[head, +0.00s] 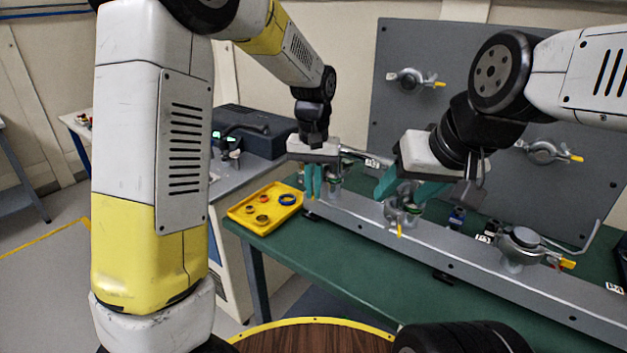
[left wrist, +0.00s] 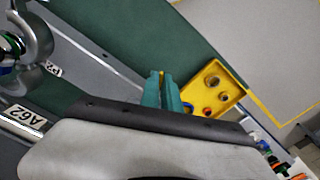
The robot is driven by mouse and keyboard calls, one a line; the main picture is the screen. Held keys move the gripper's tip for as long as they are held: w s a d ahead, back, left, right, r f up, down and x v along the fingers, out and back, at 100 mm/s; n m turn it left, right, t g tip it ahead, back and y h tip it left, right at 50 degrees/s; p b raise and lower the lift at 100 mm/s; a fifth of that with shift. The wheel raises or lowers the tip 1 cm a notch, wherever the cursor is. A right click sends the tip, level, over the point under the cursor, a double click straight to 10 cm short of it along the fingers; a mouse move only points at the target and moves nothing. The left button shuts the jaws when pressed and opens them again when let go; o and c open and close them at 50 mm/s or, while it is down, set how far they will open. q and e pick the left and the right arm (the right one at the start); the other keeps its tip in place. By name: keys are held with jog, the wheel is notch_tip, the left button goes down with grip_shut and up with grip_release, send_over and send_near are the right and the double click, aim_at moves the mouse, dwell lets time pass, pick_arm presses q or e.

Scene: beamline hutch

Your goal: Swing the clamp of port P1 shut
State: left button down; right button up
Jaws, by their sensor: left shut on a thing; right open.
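My left gripper (head: 313,190) is at the leftmost port on the grey rail, fingers pointing down. In the left wrist view its teal fingers (left wrist: 161,92) are shut together, with a bit of yellow clamp tab (left wrist: 162,73) showing between their tips. The leftmost port's clamp (head: 335,184) is mostly hidden behind the gripper, so its swing position cannot be told. My right gripper (head: 408,190) is open above the middle port clamp (head: 401,212), whose yellow tab (head: 399,231) hangs toward the front. I cannot read which port is P1.
The rail (head: 452,262) runs along the green bench (head: 320,250). A right-hand clamp (head: 522,248) stands on it. A yellow tray (head: 244,217) with rings and caps sits at the bench's left end. The grey panel (head: 470,60) behind carries two more clamps.

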pick_arm(q)
jog(key=shift+w+d+n, duration=0.25)
jog(key=shift+d+n, duration=1.15)
jog(key=shift+n, duration=0.05)
jog(key=shift+w+d+n, duration=0.25)
jog(key=shift+d+n, duration=1.15)
jog(key=shift+w+d+n, duration=0.25)
jog(key=shift+d+n, duration=1.15)
jog(key=shift+n, duration=0.05)
jog(key=c, duration=1.6)
grip_release()
